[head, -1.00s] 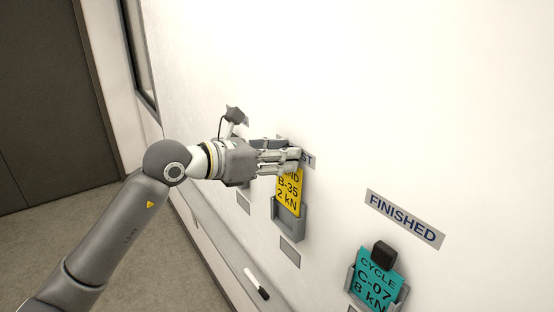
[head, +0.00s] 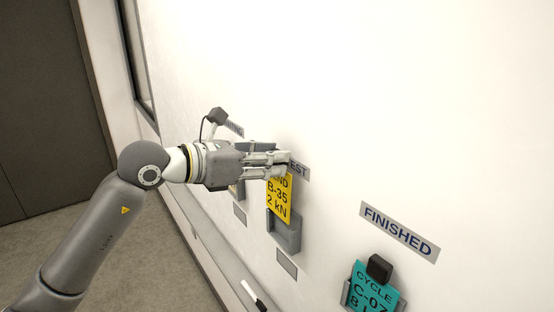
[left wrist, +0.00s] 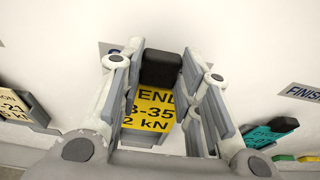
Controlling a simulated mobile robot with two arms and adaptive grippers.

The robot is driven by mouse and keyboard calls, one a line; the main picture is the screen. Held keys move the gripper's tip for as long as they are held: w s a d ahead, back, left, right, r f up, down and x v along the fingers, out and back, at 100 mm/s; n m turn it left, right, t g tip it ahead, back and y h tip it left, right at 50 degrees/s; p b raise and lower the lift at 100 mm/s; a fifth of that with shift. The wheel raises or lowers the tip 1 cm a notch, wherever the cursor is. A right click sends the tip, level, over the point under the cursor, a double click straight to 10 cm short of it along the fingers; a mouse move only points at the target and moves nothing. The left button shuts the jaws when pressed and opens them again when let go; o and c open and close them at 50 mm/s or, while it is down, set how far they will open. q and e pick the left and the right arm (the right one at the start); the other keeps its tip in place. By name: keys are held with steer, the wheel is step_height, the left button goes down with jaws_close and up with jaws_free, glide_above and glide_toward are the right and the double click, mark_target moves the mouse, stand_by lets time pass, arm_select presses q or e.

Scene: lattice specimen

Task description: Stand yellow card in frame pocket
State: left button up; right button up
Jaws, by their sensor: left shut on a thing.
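The yellow card (head: 279,197), lettered "B-35" and "2 kN", hangs from my left gripper (head: 284,165) at the whiteboard. In the left wrist view my left gripper (left wrist: 165,80) is shut on the black block (left wrist: 161,68) at the top of the yellow card (left wrist: 152,106). The grey frame pocket (head: 287,236) under the "TEST" label is right below. The card's lower end overlaps the pocket's upper part; I cannot tell how deep it sits. My right gripper is not in view.
A teal card (head: 374,287) with a black block stands in a pocket under the "FINISHED" label (head: 399,232). A pale card (left wrist: 14,106) is in another pocket at the left. A marker (head: 252,294) lies on the ledge below. The upper right board is clear.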

arm_select(q)
steer(key=s+a, duration=0.1)
steer(key=s+a+b, duration=0.1)
steer(key=a, duration=0.1)
steer(key=s+a+b, duration=0.1)
steer(key=shift+a, duration=0.35)
steer(key=shift+d+f, duration=0.1)
